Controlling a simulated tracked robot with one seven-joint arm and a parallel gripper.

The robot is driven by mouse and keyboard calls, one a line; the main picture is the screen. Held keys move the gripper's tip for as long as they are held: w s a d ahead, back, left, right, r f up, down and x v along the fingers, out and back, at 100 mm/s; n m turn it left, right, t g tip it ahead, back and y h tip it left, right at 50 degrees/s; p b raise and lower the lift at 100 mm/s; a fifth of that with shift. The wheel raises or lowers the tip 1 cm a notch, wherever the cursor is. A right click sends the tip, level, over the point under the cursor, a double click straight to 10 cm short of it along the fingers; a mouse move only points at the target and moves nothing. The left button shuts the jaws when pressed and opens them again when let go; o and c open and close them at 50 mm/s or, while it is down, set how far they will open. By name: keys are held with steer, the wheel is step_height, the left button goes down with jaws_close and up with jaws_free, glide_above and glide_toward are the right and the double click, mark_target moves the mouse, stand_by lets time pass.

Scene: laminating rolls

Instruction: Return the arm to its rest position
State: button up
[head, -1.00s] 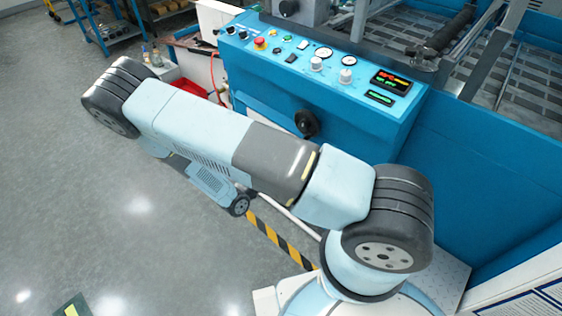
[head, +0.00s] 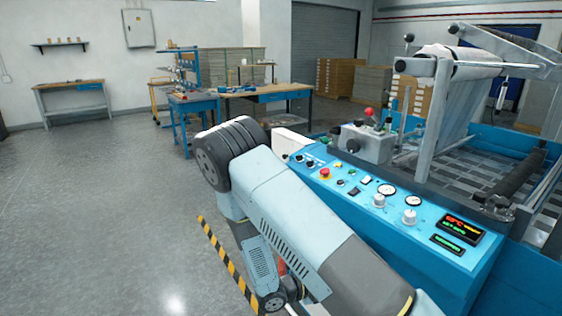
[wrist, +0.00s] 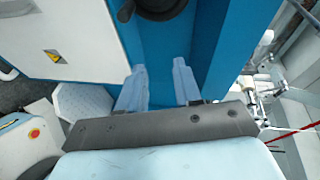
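My arm (head: 285,225) shows in the head view, bent at a dark ribbed joint, in front of the blue machine's control console. A lower link of mine hangs down from that joint beside it. My gripper (wrist: 159,67) shows in the wrist view with its two light blue fingers apart and nothing between them. Beyond the fingers is a blue machine panel (wrist: 208,45). I cannot make out the fingers in the head view.
The console (head: 350,190) with knobs, gauges and a red button stands close to the right of my arm. A black round knob (wrist: 155,8) is at the top of the wrist view. A striped floor line (head: 225,262) runs left of my arm. Open grey floor (head: 95,210) lies at left.

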steer(key=s+d+r+m+g+y, duration=0.2)
steer(key=r+m+y, duration=0.1)
steer(key=r+m, duration=0.5)
steer(key=s+d+r+m+g+y, duration=0.2)
steer(key=r+m+y, duration=0.1)
steer(key=r+m, duration=0.5)
steer(key=s+d+r+m+g+y, duration=0.2)
steer(key=r+m+y, duration=0.1)
steer(key=r+m, duration=0.45)
steer(key=s+r+m+t+y, duration=0.3)
steer(key=s+r+m, duration=0.3)
steer(key=r+m, duration=0.3)
steer(key=s+d+r+m+t+y, duration=0.1)
steer(key=s+r+m+t+y, duration=0.2)
steer(key=s+r+m, duration=0.4)
step_height(320, 180, up, 2)
steer(key=shift+r+m+t, duration=0.25)
steer(key=shift+m+t, duration=0.15)
steer(key=shift+m, duration=0.45)
steer(key=shift+d, duration=0.1)
